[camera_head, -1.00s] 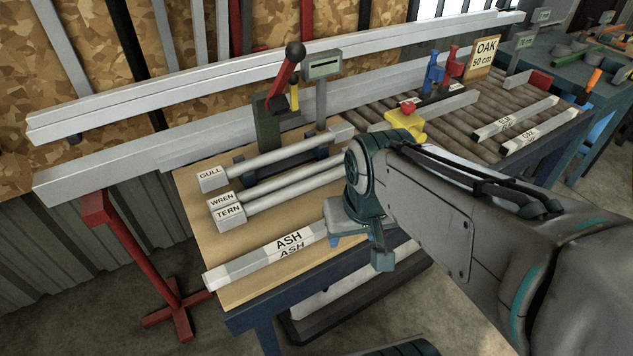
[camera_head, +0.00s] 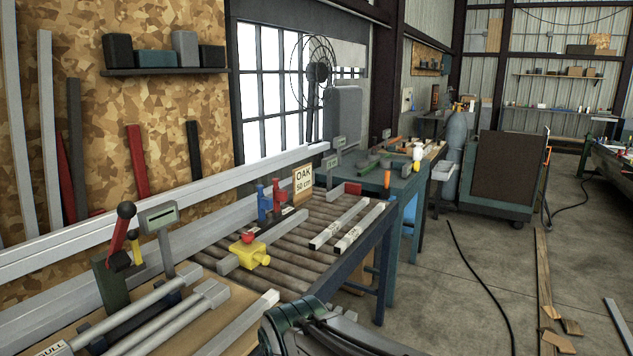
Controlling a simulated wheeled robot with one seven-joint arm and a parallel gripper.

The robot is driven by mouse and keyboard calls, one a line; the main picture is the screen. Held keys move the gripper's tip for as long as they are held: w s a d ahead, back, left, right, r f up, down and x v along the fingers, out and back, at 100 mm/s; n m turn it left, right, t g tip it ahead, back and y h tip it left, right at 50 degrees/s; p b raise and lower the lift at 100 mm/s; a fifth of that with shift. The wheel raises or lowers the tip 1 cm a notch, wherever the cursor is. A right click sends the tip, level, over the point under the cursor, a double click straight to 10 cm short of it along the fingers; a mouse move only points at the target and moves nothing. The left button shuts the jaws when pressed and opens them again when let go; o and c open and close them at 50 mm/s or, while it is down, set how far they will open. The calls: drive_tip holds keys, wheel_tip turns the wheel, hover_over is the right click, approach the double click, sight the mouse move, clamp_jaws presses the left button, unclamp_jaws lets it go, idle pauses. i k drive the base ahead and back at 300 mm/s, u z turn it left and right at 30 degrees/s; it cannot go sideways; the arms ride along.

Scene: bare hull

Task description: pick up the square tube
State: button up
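Several square tubes are in view. One pale square tube (camera_head: 243,320) runs from the bottom edge up to the near edge of the roller table, with its near part cut off by the frame. No label shows on it. Two shorter square tubes (camera_head: 338,223) and (camera_head: 359,228) lie side by side on the rollers, with small dark lettering on their near ends. Another grey tube (camera_head: 228,264) lies at the yellow clamp (camera_head: 249,254). My gripper is out of the picture; only a dark part of my arm shows at the bottom edge.
Round tubes (camera_head: 160,317) lie on the wooden bench at lower left. A red-handled lever (camera_head: 118,235) and a display post (camera_head: 160,219) stand behind them. An OAK 50 cm sign (camera_head: 303,183) stands past the rollers (camera_head: 300,245). Concrete floor at right is mostly open.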

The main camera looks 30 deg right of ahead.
sight(347, 239)
drive_tip(key=z, duration=0.25)
drive_tip(key=k, duration=0.7)
drive_tip(key=z, duration=1.05)
drive_tip(key=i, duration=1.4)
drive_tip(key=u, duration=1.75)
drive_tip(key=k, duration=1)
drive_tip(key=z, duration=0.4)
